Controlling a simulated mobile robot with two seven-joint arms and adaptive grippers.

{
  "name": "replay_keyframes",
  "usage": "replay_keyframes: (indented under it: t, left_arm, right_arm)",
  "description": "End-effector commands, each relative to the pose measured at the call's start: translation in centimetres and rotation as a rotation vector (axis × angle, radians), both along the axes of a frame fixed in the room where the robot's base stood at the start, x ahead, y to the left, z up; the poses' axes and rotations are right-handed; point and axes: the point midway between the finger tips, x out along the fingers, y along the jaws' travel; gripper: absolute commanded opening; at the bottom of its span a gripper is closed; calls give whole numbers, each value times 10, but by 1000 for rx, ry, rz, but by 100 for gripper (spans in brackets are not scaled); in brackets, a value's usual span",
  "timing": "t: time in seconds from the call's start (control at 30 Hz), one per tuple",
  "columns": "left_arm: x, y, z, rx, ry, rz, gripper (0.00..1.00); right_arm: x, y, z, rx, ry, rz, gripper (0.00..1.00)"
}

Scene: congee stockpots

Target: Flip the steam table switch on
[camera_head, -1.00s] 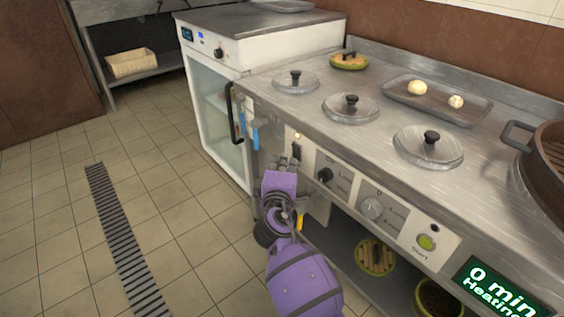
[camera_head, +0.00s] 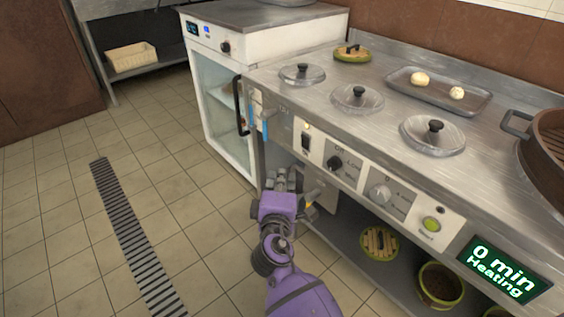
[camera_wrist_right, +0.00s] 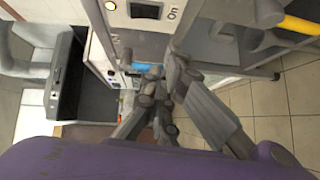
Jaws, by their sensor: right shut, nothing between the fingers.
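The steam table (camera_head: 350,125) has a front panel with a black rocker switch (camera_head: 306,142) at its left end. A small light (camera_head: 307,126) glows above the switch. I cannot tell the rocker's tilt. The switch shows at the top edge in the right wrist view (camera_wrist_right: 145,10), beside an "On" label. My right gripper (camera_head: 283,179) is shut and empty, below and left of the switch and apart from it. Its fingers show close together in the right wrist view (camera_wrist_right: 158,88). My left gripper is not in view.
Knobs (camera_head: 336,163), a green start button (camera_head: 431,224) and a "0 min Heating" display (camera_head: 503,269) line the front. A glass-door cabinet (camera_head: 223,110) with a black handle stands left. Lidded pots and a tray (camera_head: 440,97) sit on top. Floor in front is clear.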

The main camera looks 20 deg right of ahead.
Motion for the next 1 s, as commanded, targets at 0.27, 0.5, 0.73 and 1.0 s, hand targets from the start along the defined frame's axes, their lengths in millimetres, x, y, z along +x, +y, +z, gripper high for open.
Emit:
replay_keyframes:
  t: [0.27, 0.5, 0.73, 1.0]
  left_arm:
    - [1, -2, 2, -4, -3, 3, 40]
    - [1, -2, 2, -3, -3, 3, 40]
    - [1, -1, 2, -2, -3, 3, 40]
    - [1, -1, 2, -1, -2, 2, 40]
  right_arm:
    - [-26, 12, -2, 0, 0, 0, 0]
    - [-27, 13, -2, 0, 0, 0, 0]
    - [-27, 13, -2, 0, 0, 0, 0]
    - [-66, 2, -55, 102, 69, 13, 0]
